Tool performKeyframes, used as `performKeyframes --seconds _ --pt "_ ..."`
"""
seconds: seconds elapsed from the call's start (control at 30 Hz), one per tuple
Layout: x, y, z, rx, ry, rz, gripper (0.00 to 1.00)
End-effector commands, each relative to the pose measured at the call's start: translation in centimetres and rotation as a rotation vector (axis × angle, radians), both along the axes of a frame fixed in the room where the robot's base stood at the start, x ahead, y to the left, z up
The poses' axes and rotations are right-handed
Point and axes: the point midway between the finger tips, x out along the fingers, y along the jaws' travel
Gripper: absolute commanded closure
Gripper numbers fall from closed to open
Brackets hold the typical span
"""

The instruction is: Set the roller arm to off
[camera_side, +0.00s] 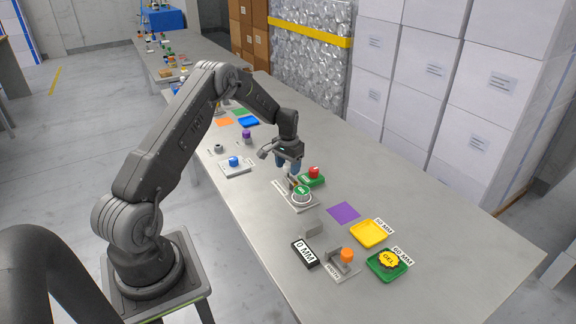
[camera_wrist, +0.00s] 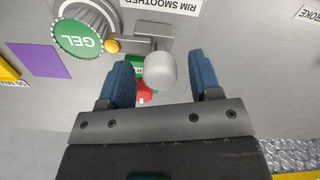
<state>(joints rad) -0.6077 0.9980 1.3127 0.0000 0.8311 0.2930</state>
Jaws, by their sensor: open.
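The rim smoother (camera_side: 300,199) stands mid-table in the side view, with a green GEL disc in its ring. In the wrist view its GEL disc (camera_wrist: 78,38) is at upper left. Beside the disc is the roller arm (camera_wrist: 150,29), a grey bar with a small yellow ball at its ring end. A pale rounded knob (camera_wrist: 160,70) sits between my fingers, apart from both; it appears to belong to the roller arm. My gripper (camera_side: 288,168) is open, pointing down over the smoother. Its blue fingers hide part of the roller arm in the side view.
A red button (camera_side: 314,172) on a green base stands close behind the smoother. A purple square (camera_side: 344,212), yellow tray (camera_side: 369,233), green tray (camera_side: 386,266) and 0 MM display (camera_side: 304,253) lie nearer the camera. A blue-knobbed device (camera_side: 234,162) is to the left. The table's right side is clear.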

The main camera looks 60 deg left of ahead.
Motion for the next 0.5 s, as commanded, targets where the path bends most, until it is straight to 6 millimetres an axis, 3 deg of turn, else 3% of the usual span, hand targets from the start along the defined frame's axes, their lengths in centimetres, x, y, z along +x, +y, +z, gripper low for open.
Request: performKeyframes --seconds 0.07,0.5 --pt "0.01 0.0 0.03 0.0 0.0 0.0 0.46" --pt "0.01 0.0 0.06 0.0 0.0 0.0 0.88"
